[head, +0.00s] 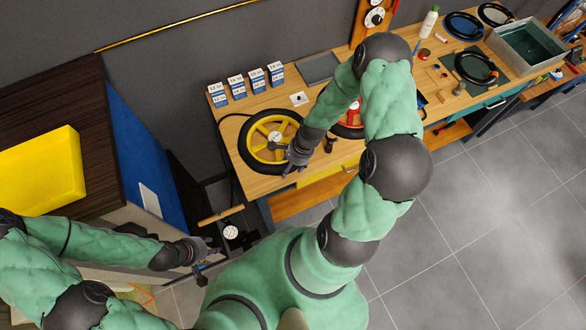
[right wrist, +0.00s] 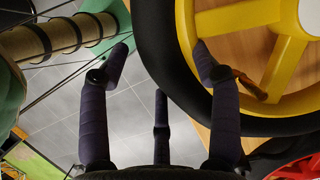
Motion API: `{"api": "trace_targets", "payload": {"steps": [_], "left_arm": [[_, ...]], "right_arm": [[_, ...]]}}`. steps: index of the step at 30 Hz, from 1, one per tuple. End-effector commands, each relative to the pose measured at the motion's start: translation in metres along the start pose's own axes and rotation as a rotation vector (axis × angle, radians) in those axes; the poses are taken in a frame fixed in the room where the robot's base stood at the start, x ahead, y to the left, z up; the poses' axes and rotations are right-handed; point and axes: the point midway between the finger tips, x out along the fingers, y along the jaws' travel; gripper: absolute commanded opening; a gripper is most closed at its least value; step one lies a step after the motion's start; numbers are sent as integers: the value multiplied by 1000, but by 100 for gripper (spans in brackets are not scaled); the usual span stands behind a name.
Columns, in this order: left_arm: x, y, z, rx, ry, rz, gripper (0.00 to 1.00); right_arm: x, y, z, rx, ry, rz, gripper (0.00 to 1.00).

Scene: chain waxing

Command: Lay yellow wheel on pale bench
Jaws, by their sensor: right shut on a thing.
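The yellow wheel (head: 249,142) has a black tyre and lies about flat at the left end of the pale wooden bench (head: 243,176). I cannot tell whether its whole underside touches the top. My right gripper (head: 297,160) is at the wheel's near right rim. In the right wrist view its dark fingers (right wrist: 160,66) straddle the tyre and rim of the yellow wheel (right wrist: 273,66), shut on it. My left gripper (head: 207,265) is away from the bench at the lower left, its fingers apart and empty.
A red wheel (head: 354,116) lies right of the yellow one, partly behind my right arm. Several blue-white boxes (head: 257,80) line the bench's back. A yellow bin (head: 40,170) stands at left. A metal basin (head: 528,48) is at the far right. Floor in front is clear.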

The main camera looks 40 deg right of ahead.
Motion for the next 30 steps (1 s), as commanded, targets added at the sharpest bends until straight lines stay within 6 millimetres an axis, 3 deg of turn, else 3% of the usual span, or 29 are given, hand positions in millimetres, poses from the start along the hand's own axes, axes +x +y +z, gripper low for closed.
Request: {"api": "trace_targets", "payload": {"steps": [14, 30], "left_arm": [[20, -7, -1, 0, 0, 0, 40], [28, -10, -1, 0, 0, 0, 40]], "right_arm": [[21, -30, -8, -2, 2, -4, 7], [35, -26, -12, 1, -1, 2, 7]]}}
